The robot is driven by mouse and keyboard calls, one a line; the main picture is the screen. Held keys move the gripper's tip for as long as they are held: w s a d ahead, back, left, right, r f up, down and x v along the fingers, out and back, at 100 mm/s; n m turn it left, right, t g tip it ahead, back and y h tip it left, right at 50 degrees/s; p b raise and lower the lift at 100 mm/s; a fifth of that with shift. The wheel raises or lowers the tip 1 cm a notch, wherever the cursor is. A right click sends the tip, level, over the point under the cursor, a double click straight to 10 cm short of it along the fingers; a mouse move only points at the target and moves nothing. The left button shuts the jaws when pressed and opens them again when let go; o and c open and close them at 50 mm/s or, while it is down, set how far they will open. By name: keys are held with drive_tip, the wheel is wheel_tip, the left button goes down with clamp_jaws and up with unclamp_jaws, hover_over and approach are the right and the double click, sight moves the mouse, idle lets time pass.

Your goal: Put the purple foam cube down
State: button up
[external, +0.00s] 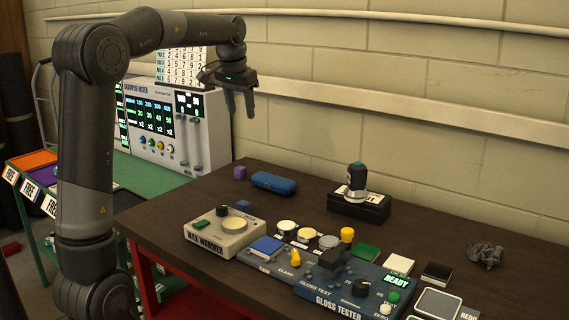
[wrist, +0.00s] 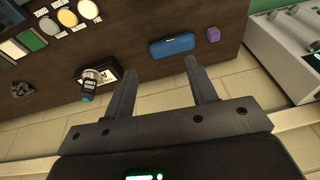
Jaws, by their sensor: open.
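The purple foam cube (external: 240,172) rests on the dark table top, left of a blue case (external: 273,183) and near the table's back left corner. In the wrist view the cube (wrist: 213,34) lies just right of the blue case (wrist: 172,45), close to the table edge. My gripper (external: 240,117) hangs in the air above the cube and is clear of it. Its two fingers (wrist: 197,60) are apart with nothing between them.
A wax warmer (external: 225,232) and a gloss tester (external: 340,285) stand toward the front of the table. A shampoo mixer (external: 165,125) stands behind left. Table around the cube is mostly free.

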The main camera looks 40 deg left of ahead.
drive_tip(key=s+d+f+t, duration=0.1)
drive_tip(key=s+d, duration=0.2)
drive_tip(key=s, duration=0.5)
drive_tip(key=s+d, duration=0.3)
drive_tip(key=s, duration=0.4)
drive_tip(key=s+d+f+t, duration=0.1)
drive_tip(key=s+d+f, duration=0.1)
drive_tip(key=s+f, duration=0.2)
drive_tip(key=s+d+f, duration=0.1)
drive_tip(key=s+f, duration=0.4)
drive_tip(key=s, duration=0.5)
drive_tip(key=shift+d+t+h, duration=0.3)
drive_tip(key=shift+d+t, duration=0.1)
